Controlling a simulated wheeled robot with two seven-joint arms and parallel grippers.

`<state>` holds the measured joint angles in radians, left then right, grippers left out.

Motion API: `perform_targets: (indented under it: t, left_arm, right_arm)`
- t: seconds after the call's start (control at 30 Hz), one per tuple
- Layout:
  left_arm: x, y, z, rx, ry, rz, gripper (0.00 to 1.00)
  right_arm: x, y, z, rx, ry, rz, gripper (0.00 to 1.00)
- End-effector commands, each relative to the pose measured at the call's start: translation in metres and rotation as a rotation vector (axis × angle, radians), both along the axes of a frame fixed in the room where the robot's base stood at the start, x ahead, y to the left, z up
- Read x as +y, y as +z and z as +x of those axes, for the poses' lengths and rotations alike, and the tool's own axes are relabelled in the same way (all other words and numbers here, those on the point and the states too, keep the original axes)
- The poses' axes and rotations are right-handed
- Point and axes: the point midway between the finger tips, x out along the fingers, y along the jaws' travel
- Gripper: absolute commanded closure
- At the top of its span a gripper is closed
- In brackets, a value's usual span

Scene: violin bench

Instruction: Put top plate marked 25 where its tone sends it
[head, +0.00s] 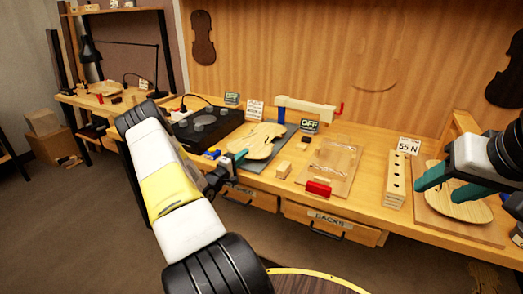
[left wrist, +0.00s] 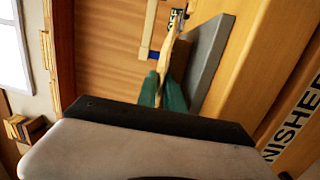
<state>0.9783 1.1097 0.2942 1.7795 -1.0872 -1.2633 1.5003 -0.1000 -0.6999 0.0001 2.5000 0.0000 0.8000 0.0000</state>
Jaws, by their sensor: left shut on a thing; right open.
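A pale violin-shaped plate (head: 256,141) is over the grey mat (head: 279,153) on the bench. My left gripper (head: 238,159) is shut on the near edge of this plate. In the left wrist view the teal fingers (left wrist: 162,92) pinch the plate (left wrist: 171,50), seen nearly edge-on beside the grey mat (left wrist: 212,62). I cannot tell whether it touches the mat, and no 25 is readable on it. A second pale plate (head: 462,207) lies on a board at the right. My right gripper (head: 450,186) is open above it, partly hiding it.
A black unit (head: 198,127) with round knobs stands left of the mat. A clamp bar (head: 305,108) is behind. A board (head: 333,165) with a red block (head: 318,188), a holed wooden block (head: 396,180) and a "55 N" card (head: 409,147) stand rightward. Labelled drawers (head: 330,223) are below.

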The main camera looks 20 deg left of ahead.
Motion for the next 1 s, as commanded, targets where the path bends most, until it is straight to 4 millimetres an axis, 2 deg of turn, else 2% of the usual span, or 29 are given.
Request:
perform_targets:
  t: [0.17,0.2,0.23,0.27,0.63,0.77,1.0]
  left_arm:
    - [0.000,0.001,0.000,0.000,-0.001,0.001,1.00]
    - [0.000,0.000,0.000,0.000,0.000,0.001,0.87]
    - [0.000,0.000,0.000,0.000,0.000,0.001,0.81]
    - [0.000,0.000,0.000,0.000,0.000,0.001,0.80]
    - [0.001,0.000,-0.005,0.001,0.000,0.000,0.80]
    - [0.005,-0.001,-0.023,0.002,0.002,-0.001,0.80]
    - [0.015,-0.005,-0.074,0.002,0.003,-0.002,0.80]
  right_arm:
    - [0.000,0.000,0.000,0.000,0.000,0.000,0.48]
    - [0.000,0.000,0.000,0.000,0.000,0.000,0.48]
    - [0.000,0.000,0.000,0.000,0.000,0.000,0.48]
    - [0.000,0.000,0.000,0.000,0.000,0.000,0.48]
    - [0.000,0.000,0.000,0.000,0.000,0.000,0.48]
    - [0.000,0.000,0.000,0.000,0.000,0.000,0.48]
    - [0.000,0.000,0.000,0.000,0.000,0.000,0.48]
